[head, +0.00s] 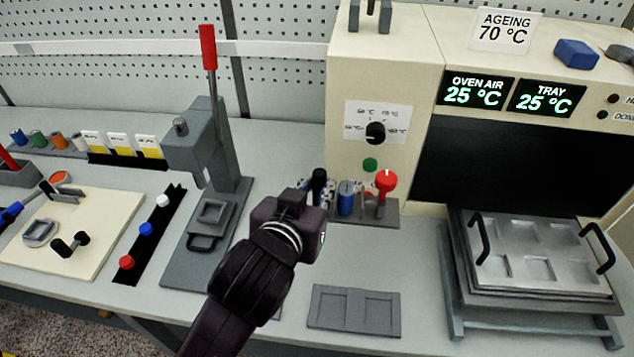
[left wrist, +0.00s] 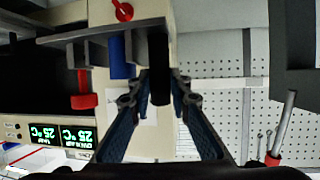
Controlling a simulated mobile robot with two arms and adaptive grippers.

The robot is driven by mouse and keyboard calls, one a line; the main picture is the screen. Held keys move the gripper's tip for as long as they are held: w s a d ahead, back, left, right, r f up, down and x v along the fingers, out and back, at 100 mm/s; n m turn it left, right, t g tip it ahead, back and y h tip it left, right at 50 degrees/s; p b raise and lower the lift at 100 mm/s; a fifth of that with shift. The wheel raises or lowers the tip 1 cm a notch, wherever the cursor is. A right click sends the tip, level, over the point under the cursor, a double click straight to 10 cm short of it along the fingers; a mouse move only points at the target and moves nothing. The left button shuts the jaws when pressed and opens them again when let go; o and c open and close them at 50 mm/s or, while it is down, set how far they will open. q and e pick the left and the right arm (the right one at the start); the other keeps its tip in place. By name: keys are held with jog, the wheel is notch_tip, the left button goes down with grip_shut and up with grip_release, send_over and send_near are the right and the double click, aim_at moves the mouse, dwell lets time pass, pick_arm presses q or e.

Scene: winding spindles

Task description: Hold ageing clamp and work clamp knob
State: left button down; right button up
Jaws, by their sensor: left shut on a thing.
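The ageing clamp is a grey fixture (head: 367,210) on the bench in front of the oven, with a blue cylinder (head: 346,197) and a red knob (head: 386,181). A black upright grip (head: 319,180) stands at its left end. My left gripper (head: 318,192) reaches in from the front and is shut on this black grip. In the left wrist view, which is upside down, the fingers (left wrist: 157,90) lie on both sides of the black grip (left wrist: 159,68). The blue cylinder (left wrist: 121,57) and red knob (left wrist: 83,90) also show there. My right gripper is not in view.
The oven panel has a black dial (head: 375,132). A metal tray (head: 540,250) with two handles sits on a stand at the right. A grey two-pocket plate (head: 354,309) lies in front. A press with a red lever (head: 208,48) stands at the left.

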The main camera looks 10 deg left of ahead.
pick_arm(q)
jog(key=shift+f+b, duration=3.9)
jog(key=shift+f, duration=2.7)
jog(key=shift+f+b, duration=0.3)
jog(key=shift+f, duration=0.35)
jog(key=shift+f, duration=0.1)
jog(key=shift+s+f, duration=0.1)
jog(key=shift+f, duration=0.05)
